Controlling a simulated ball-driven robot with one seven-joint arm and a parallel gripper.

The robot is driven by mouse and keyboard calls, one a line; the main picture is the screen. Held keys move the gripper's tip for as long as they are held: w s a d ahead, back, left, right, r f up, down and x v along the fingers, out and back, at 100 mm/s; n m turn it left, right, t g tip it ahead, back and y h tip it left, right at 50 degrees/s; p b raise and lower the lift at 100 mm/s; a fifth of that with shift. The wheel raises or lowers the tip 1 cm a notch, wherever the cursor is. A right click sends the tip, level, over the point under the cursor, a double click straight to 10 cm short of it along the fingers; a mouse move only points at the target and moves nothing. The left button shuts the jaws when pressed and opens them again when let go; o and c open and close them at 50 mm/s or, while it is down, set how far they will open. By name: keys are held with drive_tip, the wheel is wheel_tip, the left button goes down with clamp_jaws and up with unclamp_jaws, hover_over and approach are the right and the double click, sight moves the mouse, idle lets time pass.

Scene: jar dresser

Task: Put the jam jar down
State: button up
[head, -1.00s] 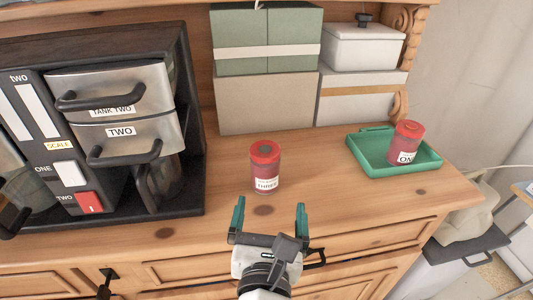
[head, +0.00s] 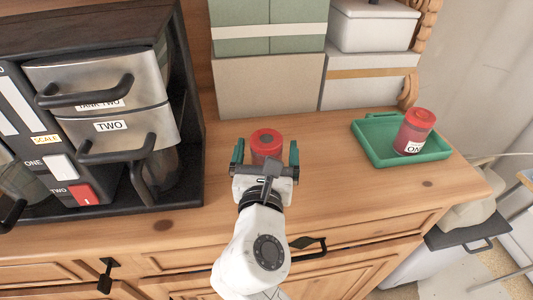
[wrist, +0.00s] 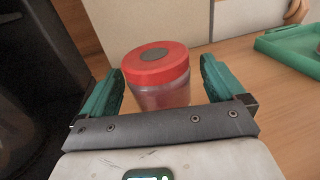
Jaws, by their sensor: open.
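A jam jar with a red lid (head: 266,139) stands upright on the wooden dresser top. In the wrist view the jar (wrist: 160,80) sits between the two green fingers of my gripper (wrist: 164,88), with a gap visible at the right finger. My gripper (head: 265,155) is open around the jar, and its palm hides the jar's lower part and label in the head view. A second red-lidded jar (head: 413,131), its label partly readable as "ON", is in the green tray (head: 365,150) to the right, leaning slightly.
A dark cabinet with steel bins marked "TWO" (head: 110,125) stands to the left. Green and beige boxes (head: 265,85) and a lidded white box (head: 372,28) stand behind. The dresser top (head: 335,165) is clear between the jar and the tray.

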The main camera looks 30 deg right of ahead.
drive_tip(key=shift+x, duration=1.2)
drive_tip(key=shift+c, duration=0.4)
drive_tip(key=c, duration=1.4)
drive_tip(key=shift+r, duration=0.15)
drive_tip(key=shift+r, duration=0.55)
drive_tip(key=s+a+r+p, duration=0.1)
drive_tip(key=s+a+r, duration=0.6)
drive_tip(key=s+r, duration=0.4)
drive_tip(key=shift+s+r, duration=0.4)
drive_tip(key=shift+s, duration=0.15)
